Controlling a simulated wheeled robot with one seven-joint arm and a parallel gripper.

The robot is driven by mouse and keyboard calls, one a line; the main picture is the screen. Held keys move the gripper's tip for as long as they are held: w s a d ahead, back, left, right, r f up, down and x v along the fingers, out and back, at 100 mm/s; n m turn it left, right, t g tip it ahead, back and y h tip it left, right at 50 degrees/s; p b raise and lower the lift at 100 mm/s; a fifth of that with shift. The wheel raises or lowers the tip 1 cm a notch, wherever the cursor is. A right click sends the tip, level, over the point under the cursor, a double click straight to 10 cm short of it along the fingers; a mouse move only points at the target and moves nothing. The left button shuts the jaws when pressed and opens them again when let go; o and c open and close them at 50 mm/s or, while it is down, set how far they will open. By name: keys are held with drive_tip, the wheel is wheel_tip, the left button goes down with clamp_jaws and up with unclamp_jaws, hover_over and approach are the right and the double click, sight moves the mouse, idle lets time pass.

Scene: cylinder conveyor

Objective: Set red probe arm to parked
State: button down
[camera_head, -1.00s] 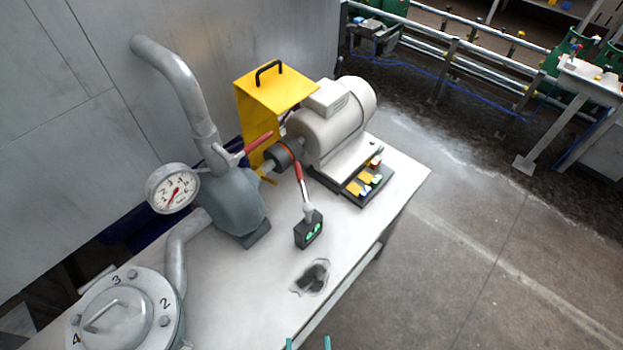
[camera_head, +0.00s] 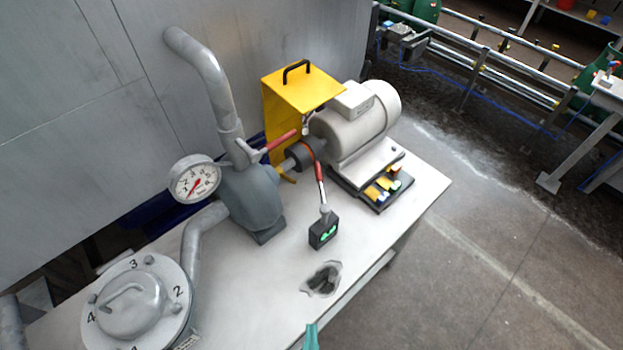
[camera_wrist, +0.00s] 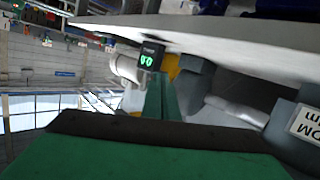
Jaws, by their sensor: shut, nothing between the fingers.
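The red probe arm (camera_head: 319,172) rises from a small black base box (camera_head: 323,232) with green lit marks. The box stands on the white bench (camera_head: 285,265). The arm leans up and left, and its upper end is at the dark coupling (camera_head: 300,154) between pump and motor. Whether it touches the coupling I cannot tell. My gripper (camera_head: 311,326) is at the bottom edge of the head view, below the box in the picture, shut and empty. In the wrist view, which looks upside down, my shut green fingers (camera_wrist: 162,95) point toward the box (camera_wrist: 150,56).
A red-handled valve lever (camera_head: 278,142) is near the probe arm's upper end. A yellow guard (camera_head: 300,88) and white motor (camera_head: 355,115) stand behind. The grey pump (camera_head: 250,200), gauge (camera_head: 195,181) and numbered round housing (camera_head: 137,305) are left. A dark stain (camera_head: 322,279) marks the bench front.

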sight(321, 186)
drive_tip(key=w+n, duration=0.2)
drive_tip(key=w, duration=0.2)
drive_tip(key=w+a+r+n, duration=0.1)
drive_tip(key=w+n, duration=0.2)
drive_tip(key=w, duration=0.2)
drive_tip(key=w+a+n+t, duration=0.1)
drive_tip(key=w+n, duration=0.1)
drive_tip(key=w, duration=0.3)
drive_tip(key=shift+w+a+r+n, duration=0.15)
drive_tip(key=shift+r+n, duration=0.15)
drive_tip(key=w+r+n+t+h, duration=0.1)
drive_tip(key=w+r+n, duration=0.4)
drive_tip(key=w, duration=0.7)
wheel_tip(321, 186, up, 3)
drive_tip(key=shift+w+a+f+n, duration=0.2)
drive_tip(key=shift+a+n, duration=0.1)
drive_tip(key=shift+a, duration=0.1)
drive_tip(key=w, duration=1)
drive_tip(key=shift+d+f, duration=0.25)
drive_tip(key=shift+d, duration=0.1)
